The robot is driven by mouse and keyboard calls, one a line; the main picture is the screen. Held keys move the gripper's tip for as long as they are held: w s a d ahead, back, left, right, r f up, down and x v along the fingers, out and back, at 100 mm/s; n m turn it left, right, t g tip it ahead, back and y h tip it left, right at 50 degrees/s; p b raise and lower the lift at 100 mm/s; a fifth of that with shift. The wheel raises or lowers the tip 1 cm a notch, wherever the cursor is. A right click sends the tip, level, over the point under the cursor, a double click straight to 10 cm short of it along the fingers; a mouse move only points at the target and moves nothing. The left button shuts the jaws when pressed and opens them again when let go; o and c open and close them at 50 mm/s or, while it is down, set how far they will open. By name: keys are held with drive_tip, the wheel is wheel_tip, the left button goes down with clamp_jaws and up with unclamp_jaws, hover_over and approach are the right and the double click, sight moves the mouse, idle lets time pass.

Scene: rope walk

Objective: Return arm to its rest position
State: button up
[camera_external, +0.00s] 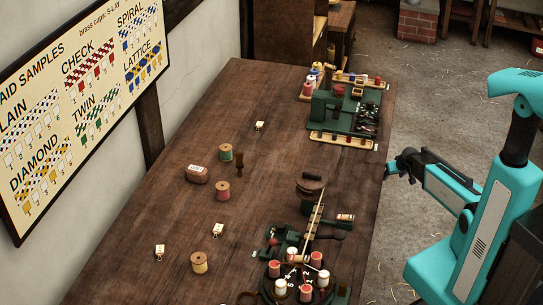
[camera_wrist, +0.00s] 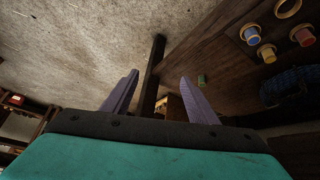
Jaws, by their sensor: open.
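My teal arm stands at the right of the external view, beyond the table's right edge. It is folded, with its forearm pointing left. My gripper (camera_external: 393,170) is at the forearm's end, beside the table edge and apart from everything on it. In the wrist view my gripper (camera_wrist: 160,100) shows two purple-grey fingers spread well apart, with nothing between them.
The long wooden table (camera_external: 190,130) holds a green rack (camera_external: 323,108), a braiding stand with several spools at the front, and loose spools such as the red one (camera_external: 223,191). The sample board (camera_external: 85,85) hangs on the left wall.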

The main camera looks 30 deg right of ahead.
drive_tip(key=s+a+f+n+g+y+p, duration=0.1)
drive_tip(key=s+a+f+g+y+p, duration=0.15)
drive_tip(key=s+a+f, duration=0.6)
drive_tip(key=s+a+n+g+p, duration=0.1)
drive_tip(key=s+a+g, duration=0.2)
drive_tip(key=s, duration=0.8)
drive_tip(key=s+a+f+n+g+p, duration=0.1)
drive_tip(key=s+a+g, duration=0.2)
drive_tip(key=s+a, duration=0.5)
drive_tip(key=s+a+g+p, duration=0.1)
drive_tip(key=s+a+g, duration=0.2)
drive_tip(key=s, duration=1.1)
drive_tip(key=a, duration=0.3)
drive_tip(key=shift+s+f+n, duration=0.15)
drive_tip(key=shift+s+n, duration=0.05)
drive_tip(key=shift+n, duration=0.2)
drive_tip(key=shift+o, duration=0.5)
